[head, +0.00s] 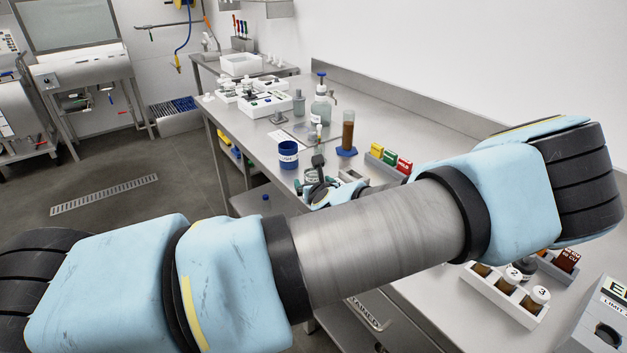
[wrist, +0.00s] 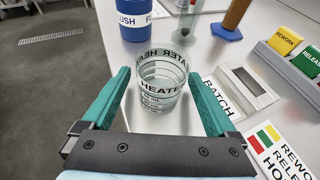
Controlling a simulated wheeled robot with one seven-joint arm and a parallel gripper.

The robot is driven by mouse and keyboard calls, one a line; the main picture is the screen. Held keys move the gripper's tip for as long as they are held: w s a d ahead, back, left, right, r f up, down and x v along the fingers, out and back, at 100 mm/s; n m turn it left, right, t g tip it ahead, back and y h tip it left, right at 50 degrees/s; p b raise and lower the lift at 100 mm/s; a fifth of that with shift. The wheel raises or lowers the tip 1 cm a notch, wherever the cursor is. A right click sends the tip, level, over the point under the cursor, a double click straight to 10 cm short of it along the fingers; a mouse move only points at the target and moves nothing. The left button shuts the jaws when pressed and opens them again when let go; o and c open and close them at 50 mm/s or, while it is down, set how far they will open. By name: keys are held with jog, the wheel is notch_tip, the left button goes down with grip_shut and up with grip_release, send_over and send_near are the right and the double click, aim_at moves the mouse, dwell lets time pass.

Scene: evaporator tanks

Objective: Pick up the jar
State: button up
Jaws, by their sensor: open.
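A clear glass jar (wrist: 160,88) with black lettering reading "HEATER" stands upright on the steel bench. It shows in the wrist view between the green fingers of my gripper (wrist: 158,76). The gripper is open, with a finger on each side of the jar and visible gaps. In the head view the jar (head: 311,175) is small, just beyond my gripper (head: 317,188), which is partly hidden by my arm.
A blue "FLUSH" cup (wrist: 138,20) stands behind the jar. A brown-filled cylinder on a blue base (head: 347,135) is farther right. A framed block (wrist: 248,86) and a "BATCH" label (wrist: 217,98) lie close right. Numbered jars (head: 508,280) sit in a rack nearer me.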

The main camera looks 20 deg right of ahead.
grip_shut()
dwell(0.8)
